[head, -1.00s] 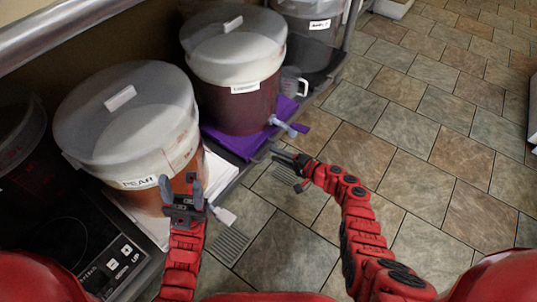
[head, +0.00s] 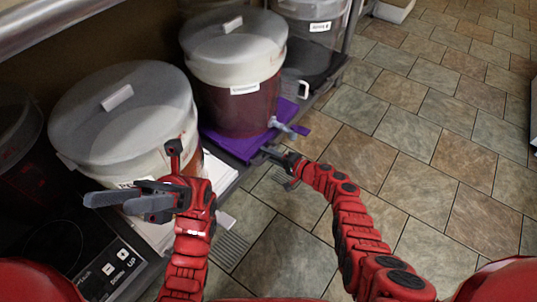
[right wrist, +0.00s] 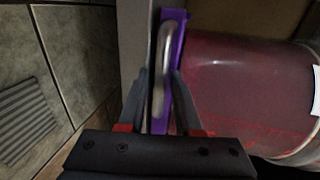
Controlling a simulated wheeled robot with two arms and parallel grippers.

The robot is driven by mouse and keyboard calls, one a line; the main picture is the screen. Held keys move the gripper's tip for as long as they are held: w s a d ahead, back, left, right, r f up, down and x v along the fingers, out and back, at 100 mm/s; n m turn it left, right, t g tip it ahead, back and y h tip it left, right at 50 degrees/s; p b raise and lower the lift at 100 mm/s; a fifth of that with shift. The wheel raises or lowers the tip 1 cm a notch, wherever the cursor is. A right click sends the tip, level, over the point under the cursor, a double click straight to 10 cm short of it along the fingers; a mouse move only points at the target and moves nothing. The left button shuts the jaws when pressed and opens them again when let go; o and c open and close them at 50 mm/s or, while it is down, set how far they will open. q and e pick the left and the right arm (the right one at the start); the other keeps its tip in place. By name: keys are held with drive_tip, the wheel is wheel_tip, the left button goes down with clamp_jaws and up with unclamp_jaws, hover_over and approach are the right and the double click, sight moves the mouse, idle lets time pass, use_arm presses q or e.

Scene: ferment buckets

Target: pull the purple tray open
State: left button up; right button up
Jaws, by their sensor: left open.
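The purple tray (head: 232,147) lies under the middle bucket (head: 235,95), with its edge facing the aisle. In the right wrist view the tray (right wrist: 181,30) shows as a narrow purple strip with a pale grey handle (right wrist: 166,70) along it. My right gripper (head: 268,152) is at the tray's front edge. In the wrist view its two fingers (right wrist: 160,95) stand apart, on either side of the handle's near end; I cannot tell whether they touch it. My left gripper (head: 108,203) is open and empty, pointing left in front of the near bucket.
The near bucket (head: 115,125) stands on a white tray at the left. A scale or hot plate (head: 105,265) is in the lower left. The middle bucket's spigot (head: 284,127) juts out above the purple tray.

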clamp_jaws()
idle(1.1)
